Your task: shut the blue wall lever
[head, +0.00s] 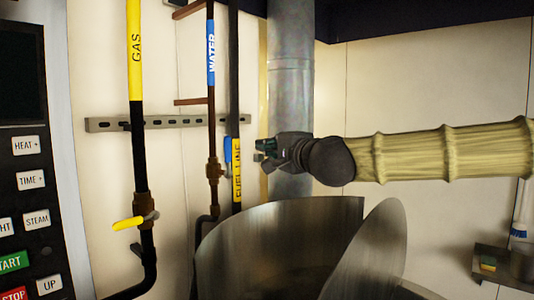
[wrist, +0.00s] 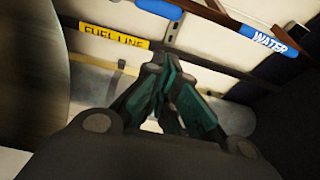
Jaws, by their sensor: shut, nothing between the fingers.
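The blue wall lever (head: 227,150) stands upright beside the brown water pipe, just above a brass valve body (head: 213,170). In the wrist view the blue lever (wrist: 160,8) is cut off by the top edge. My gripper (head: 259,150) is to the right of the lever at about its height, with a gap between them in the picture. In the wrist view the fingertips of my gripper (wrist: 157,62) are together with nothing between them, below the lever in the picture. I cannot tell the exact distance in depth.
The fuel line (head: 237,175) with its yellow label runs between lever and gripper in the head view. A yellow lever (head: 129,223) sits on the gas pipe (head: 141,165) at left. A large metal kettle (head: 270,250) stands below; a thick grey duct (head: 291,90) rises behind my gripper.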

